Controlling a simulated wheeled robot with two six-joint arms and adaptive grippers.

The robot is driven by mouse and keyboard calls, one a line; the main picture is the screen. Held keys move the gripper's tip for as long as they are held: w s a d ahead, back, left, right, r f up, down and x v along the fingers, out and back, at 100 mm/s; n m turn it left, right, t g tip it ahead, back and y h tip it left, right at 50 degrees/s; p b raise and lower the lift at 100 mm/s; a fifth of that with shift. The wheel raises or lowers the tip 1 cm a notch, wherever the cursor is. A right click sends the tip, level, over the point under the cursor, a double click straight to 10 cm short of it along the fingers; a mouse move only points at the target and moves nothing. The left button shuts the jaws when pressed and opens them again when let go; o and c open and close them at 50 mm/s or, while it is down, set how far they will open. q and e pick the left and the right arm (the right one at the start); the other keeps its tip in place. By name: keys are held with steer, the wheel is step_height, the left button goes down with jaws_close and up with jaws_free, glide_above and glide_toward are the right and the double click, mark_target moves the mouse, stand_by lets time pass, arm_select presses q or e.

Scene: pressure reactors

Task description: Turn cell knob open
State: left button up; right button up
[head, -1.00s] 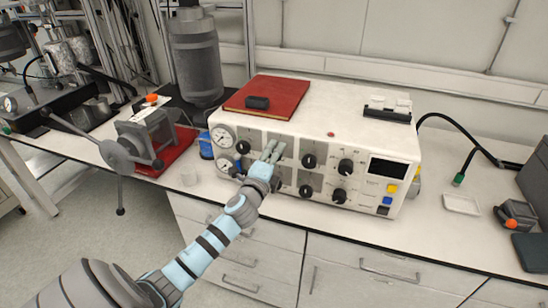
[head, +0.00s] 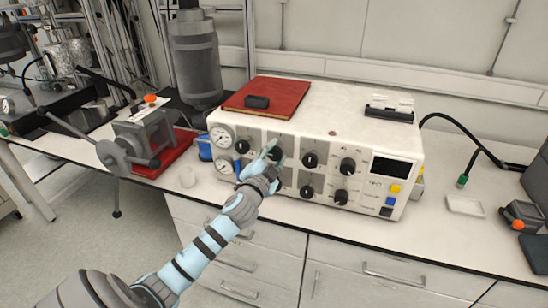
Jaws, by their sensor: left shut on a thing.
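The white control box (head: 330,110) stands on the bench with black knobs and two gauges on its front. My left gripper (head: 268,153) is at the front panel, shut on the black knob (head: 276,154) in the upper row, second from the left. The fingers cover part of this knob. Other upper-row knobs are the leftmost (head: 242,146), the third (head: 310,160) and the rightmost (head: 347,165). Lower-row knobs (head: 306,191) also show, and my wrist hides part of that row. I cannot read the knob labels. My right gripper is out of view.
A red book (head: 285,92) with a small black object lies on top of the box. A white tray (head: 465,206) lies on the bench at the right.

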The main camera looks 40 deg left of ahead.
arm_select(q)
steer(key=shift+f+n, duration=0.1)
steer(key=shift+n, duration=0.4)
steer(key=o, duration=1.1)
steer(key=shift+o, duration=0.2)
steer(key=v, duration=1.2)
